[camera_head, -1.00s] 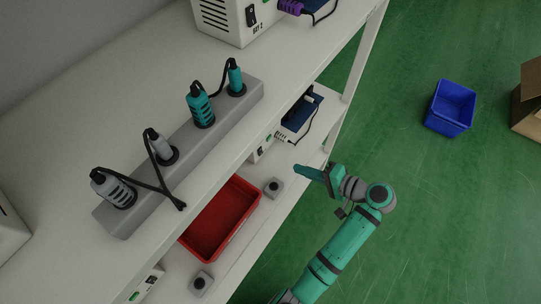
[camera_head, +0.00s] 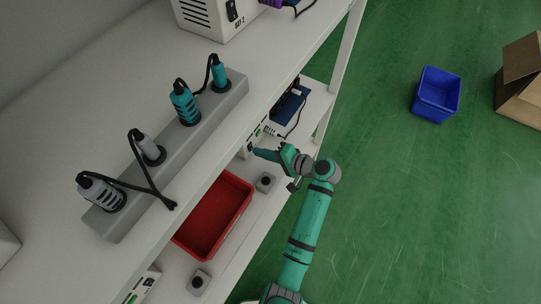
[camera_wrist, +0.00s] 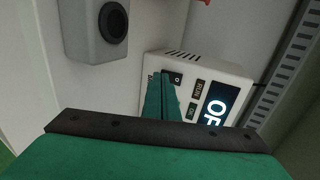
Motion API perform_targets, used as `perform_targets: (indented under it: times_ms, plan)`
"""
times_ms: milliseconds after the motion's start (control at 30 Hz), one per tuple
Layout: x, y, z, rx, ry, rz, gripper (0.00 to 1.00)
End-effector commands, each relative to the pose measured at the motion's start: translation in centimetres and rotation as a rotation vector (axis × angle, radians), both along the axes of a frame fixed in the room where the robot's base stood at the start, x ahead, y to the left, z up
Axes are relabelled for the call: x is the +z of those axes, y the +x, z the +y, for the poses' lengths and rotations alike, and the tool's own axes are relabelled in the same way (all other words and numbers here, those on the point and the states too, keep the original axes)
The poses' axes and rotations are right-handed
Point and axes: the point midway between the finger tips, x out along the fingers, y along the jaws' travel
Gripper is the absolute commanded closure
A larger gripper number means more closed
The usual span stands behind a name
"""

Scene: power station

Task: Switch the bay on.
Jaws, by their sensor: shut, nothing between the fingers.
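A white bay unit (camera_head: 250,145) stands on the lower shelf, partly hidden by the upper shelf edge. In the wrist view the unit (camera_wrist: 222,69) shows a lit display (camera_wrist: 214,108) reading "OF", the rest cut off by my gripper and the view. A black rocker switch (camera_wrist: 175,77) and small labelled indicators (camera_wrist: 197,89) are on the same face. My gripper (camera_head: 258,152) is shut and empty, its tips in front of this face. In the wrist view my fingertips (camera_wrist: 160,82) are close beside the switch; I cannot tell whether they touch it.
Grey blocks with black round tops (camera_head: 265,182) stand on the lower shelf by a red tray (camera_head: 214,216). A grey power strip (camera_head: 170,158) with plugs lies on the upper shelf, near another white unit (camera_head: 207,17). A blue bin (camera_head: 437,95) stands on open green floor.

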Motion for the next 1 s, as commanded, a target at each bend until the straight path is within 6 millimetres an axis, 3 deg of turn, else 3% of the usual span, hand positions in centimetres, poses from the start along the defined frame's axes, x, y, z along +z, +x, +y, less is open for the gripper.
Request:
perform_targets:
  times_ms: [1000]
  plan:
    - [0.49,0.44,0.97,0.007,0.007,-0.006,1.0]
